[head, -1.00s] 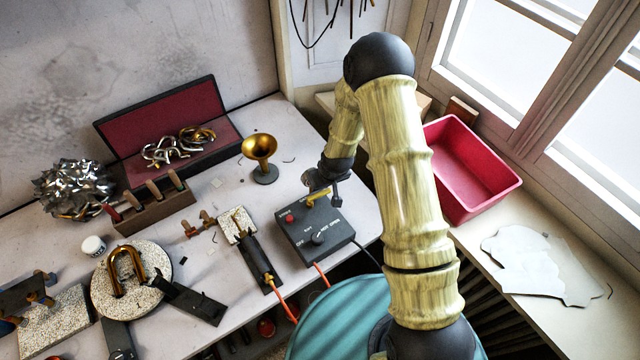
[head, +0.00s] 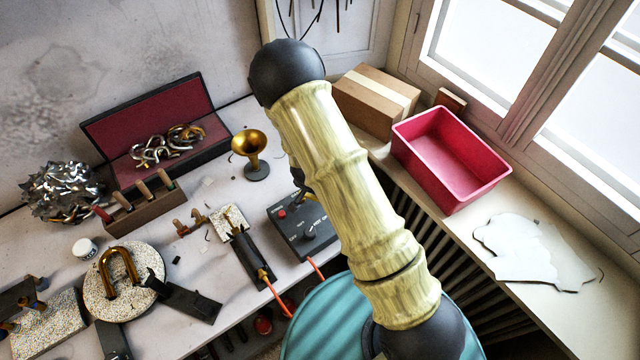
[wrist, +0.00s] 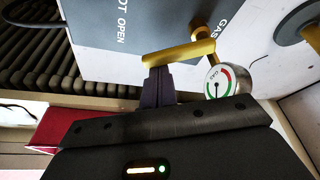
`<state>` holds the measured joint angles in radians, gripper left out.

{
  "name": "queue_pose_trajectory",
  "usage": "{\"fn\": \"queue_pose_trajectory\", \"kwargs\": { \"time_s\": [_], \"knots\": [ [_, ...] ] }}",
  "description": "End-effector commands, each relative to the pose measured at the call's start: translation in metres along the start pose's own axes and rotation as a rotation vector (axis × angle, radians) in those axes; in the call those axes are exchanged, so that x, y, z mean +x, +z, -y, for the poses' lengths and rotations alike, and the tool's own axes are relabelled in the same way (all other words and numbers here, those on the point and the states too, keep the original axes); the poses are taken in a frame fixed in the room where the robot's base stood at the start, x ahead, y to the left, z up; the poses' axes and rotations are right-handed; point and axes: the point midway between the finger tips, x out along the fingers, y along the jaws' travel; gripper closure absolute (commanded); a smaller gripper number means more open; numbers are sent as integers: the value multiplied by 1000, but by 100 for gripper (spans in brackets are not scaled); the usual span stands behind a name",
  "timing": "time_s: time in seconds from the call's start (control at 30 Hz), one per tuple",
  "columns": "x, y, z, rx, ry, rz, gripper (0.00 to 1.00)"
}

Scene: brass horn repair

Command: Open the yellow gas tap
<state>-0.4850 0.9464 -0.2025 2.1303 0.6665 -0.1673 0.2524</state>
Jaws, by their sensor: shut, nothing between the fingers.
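The yellow gas tap (wrist: 178,53) is a flat lever on a brass stem, on a dark control box (wrist: 110,35) with white lettering, "GAS" beside the stem. My gripper (wrist: 157,74) is shut and empty, its dark fingertips at the lever's free end in the wrist view. I cannot tell whether they touch it. A round gauge (wrist: 222,80) with a green and red scale sits just right of the fingers. In the head view the control box (head: 300,228) stands at the bench's right end, with a red button and a dial. My arm hides most of the tap there.
A brass horn bell (head: 250,146) on a stand is left of my arm. A torch rest (head: 245,255) with an orange hose lies left of the control box. A red bin (head: 455,160) and a cardboard box (head: 375,98) are on the sill at right.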

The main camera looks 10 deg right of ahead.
Motion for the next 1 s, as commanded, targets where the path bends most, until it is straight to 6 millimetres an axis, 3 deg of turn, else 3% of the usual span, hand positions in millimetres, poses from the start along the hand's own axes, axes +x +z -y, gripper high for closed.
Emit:
{"fn": "queue_pose_trajectory", "kwargs": {
  "time_s": [0.33, 1.0],
  "knots": [
    [-8, 17, -1, 287, 103, 0, 100],
    [-10, 30, 1, 280, 98, 1, 100]
  ]
}}
